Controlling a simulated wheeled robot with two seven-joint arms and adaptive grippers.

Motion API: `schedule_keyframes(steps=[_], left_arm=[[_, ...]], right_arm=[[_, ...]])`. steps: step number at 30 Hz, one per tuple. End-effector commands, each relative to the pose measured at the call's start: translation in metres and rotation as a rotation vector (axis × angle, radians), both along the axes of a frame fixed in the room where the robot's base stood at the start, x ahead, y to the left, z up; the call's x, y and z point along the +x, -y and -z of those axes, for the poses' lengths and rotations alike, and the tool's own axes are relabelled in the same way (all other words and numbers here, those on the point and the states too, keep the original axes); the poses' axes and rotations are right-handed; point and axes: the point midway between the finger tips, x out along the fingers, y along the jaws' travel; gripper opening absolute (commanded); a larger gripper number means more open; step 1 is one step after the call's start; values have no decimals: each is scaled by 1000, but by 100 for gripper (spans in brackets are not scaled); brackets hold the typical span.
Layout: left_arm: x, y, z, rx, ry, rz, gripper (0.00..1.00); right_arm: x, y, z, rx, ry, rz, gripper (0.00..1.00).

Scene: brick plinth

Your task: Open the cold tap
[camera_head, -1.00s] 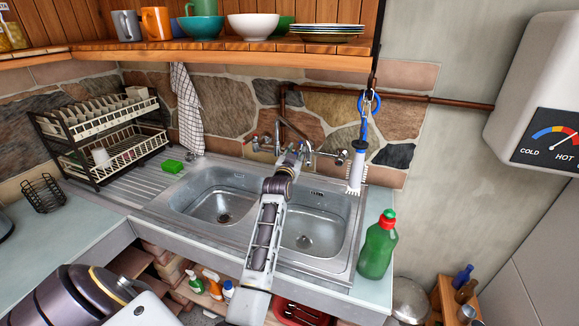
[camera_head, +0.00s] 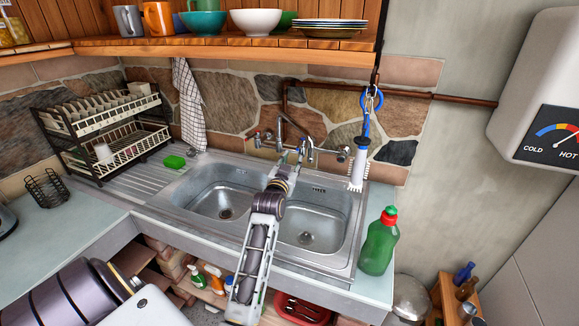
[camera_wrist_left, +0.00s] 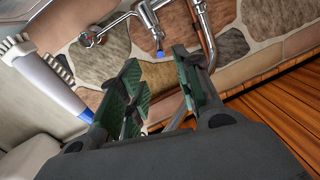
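The chrome taps (camera_head: 310,146) are on the stone wall behind the double sink. In the left wrist view a chrome tap part (camera_wrist_left: 148,18) ends in a blue tip (camera_wrist_left: 160,54), and a red-marked round knob (camera_wrist_left: 88,40) is to its left. My left gripper (camera_head: 298,150) is in front of the taps, its fingers small and partly lost against the metal. In the left wrist view the left gripper (camera_wrist_left: 158,90) is open, with nothing between its green-padded fingers. The blue tip appears beyond the gap, apart from the fingers. My right gripper is out of view.
A white-bristled brush (camera_head: 358,172) hangs right of the taps and is close by in the left wrist view (camera_wrist_left: 40,75). A green bottle (camera_head: 379,243) stands at the sink's right. A shelf (camera_head: 220,47) with dishes is above; a dish rack (camera_head: 110,135) is left.

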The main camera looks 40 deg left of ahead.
Motion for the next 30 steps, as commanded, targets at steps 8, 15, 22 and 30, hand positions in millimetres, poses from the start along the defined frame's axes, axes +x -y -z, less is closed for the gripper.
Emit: schedule_keyframes(steps=[8, 15, 22, 30], left_arm=[[-16, 6, -1, 0, 1, 0, 34], [-19, 7, 0, 0, 1, 0, 34], [-19, 7, -1, 0, 1, 0, 25], [-21, -2, -7, 37, -11, -3, 0]], right_arm=[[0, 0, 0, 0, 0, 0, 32], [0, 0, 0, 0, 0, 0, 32], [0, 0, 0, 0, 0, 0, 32], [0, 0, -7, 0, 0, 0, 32]])
